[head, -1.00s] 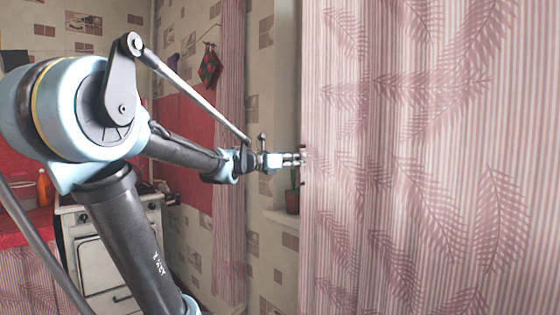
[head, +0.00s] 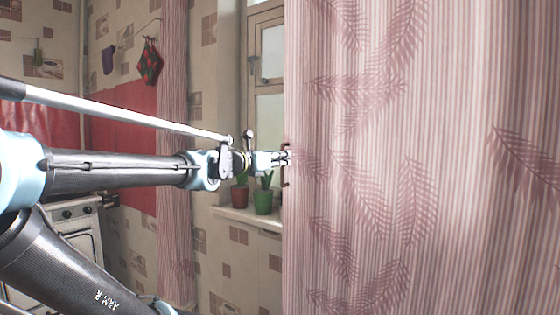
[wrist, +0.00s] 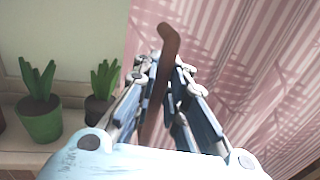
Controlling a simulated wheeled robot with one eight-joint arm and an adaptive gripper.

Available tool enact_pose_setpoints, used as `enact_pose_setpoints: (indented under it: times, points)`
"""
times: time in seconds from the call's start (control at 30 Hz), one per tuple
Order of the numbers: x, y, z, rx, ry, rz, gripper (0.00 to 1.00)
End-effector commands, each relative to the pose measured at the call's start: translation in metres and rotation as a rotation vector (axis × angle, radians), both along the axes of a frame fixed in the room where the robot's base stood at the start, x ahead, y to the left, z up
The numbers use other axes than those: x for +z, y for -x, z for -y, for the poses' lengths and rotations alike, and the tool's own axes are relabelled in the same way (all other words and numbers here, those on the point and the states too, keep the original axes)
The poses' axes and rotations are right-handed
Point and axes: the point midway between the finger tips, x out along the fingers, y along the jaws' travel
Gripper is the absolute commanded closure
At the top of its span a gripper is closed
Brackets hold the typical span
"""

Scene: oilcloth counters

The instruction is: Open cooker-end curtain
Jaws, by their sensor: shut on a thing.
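A large pink striped curtain (head: 400,160) with a leaf pattern fills the right of the head view. A brown handle (head: 286,172) stands at its left edge. My gripper (head: 286,158) is at that edge, shut on the handle. In the wrist view the handle (wrist: 167,45) rises between the fingers of my gripper (wrist: 165,75), its top bent, with the curtain (wrist: 240,50) behind and to the right. A second, narrow striped curtain (head: 173,130) hangs left of the window (head: 268,105), nearer the cooker (head: 78,228). Part of the window shows between the curtains.
A windowsill (head: 235,213) carries a green potted plant (head: 263,203) and a darker potted plant (head: 240,196), close to my gripper. A patterned pot holder (head: 150,65) hangs on the wall beyond.

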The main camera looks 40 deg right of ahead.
Motion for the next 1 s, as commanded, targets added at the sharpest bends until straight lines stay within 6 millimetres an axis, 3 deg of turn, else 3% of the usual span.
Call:
enact_pose_setpoints:
  times: [0.3, 0.33, 0.37, 0.77, 1.0]
  points:
    - [0.003, -0.002, 0.0, 0.004, 0.002, -0.004, 1.0]
    - [0.003, -0.002, 0.0, 0.004, 0.002, -0.003, 0.83]
    - [0.003, -0.002, 0.0, 0.004, 0.002, -0.003, 0.81]
    - [0.001, -0.002, -0.004, 0.006, 0.001, -0.001, 0.81]
    - [0.0, -0.002, -0.026, 0.009, 0.001, -0.001, 0.81]
